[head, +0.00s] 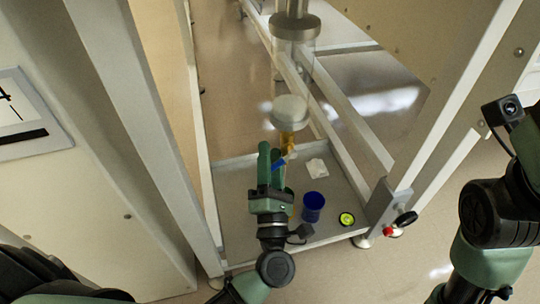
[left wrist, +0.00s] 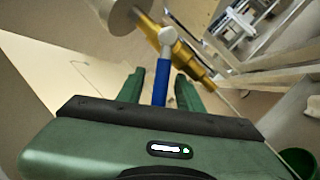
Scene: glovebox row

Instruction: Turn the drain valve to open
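The drain valve (head: 288,141) is a brass-coloured fitting under a round pale vessel bottom (head: 290,112). Its blue lever handle (head: 279,164) shows partly beside my fingers. In the left wrist view the brass valve body (left wrist: 189,60) runs slantwise, and the blue handle (left wrist: 161,82) points toward my palm from a pale hub. My left gripper (head: 271,158) is open, also seen in the left wrist view (left wrist: 160,88), with one green finger on each side of the handle and a visible gap on both sides. My right arm shows at the right edge; its gripper is out of view.
Below the valve is a grey tray (head: 234,217) holding a blue cup (head: 312,207), a round yellow-green and black item (head: 346,219) and a crumpled white piece (head: 316,168). Pale frame posts stand left and right. A red knob (head: 389,232) sits at the right post's foot.

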